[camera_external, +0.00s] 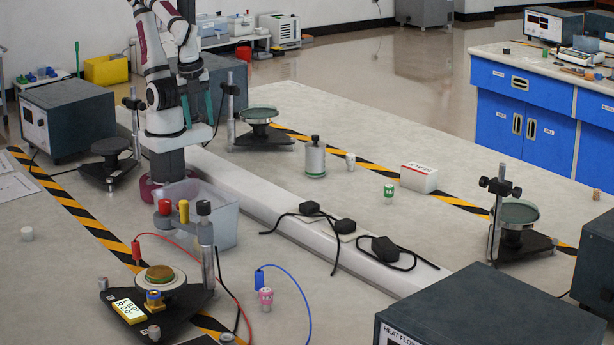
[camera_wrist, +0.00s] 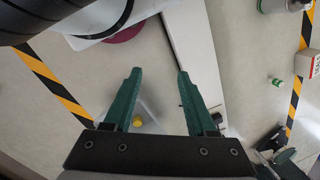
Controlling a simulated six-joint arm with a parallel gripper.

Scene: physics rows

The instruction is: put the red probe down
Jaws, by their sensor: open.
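The red probe (camera_external: 136,249), a small red piece with a red cable, is at the left front in the external view. My gripper (camera_external: 198,108) is high above the table near my base, well away from the probe. In the wrist view my gripper (camera_wrist: 159,72) has its two green fingers wide apart, with nothing between the tips.
A translucent bin (camera_external: 219,222) stands beside my base. The front stand (camera_external: 160,292) has posts and a yellow meter. A blue probe (camera_external: 260,277) and a pink cylinder (camera_external: 265,299) are to its right. A white rail (camera_external: 260,205) with black cables crosses the table.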

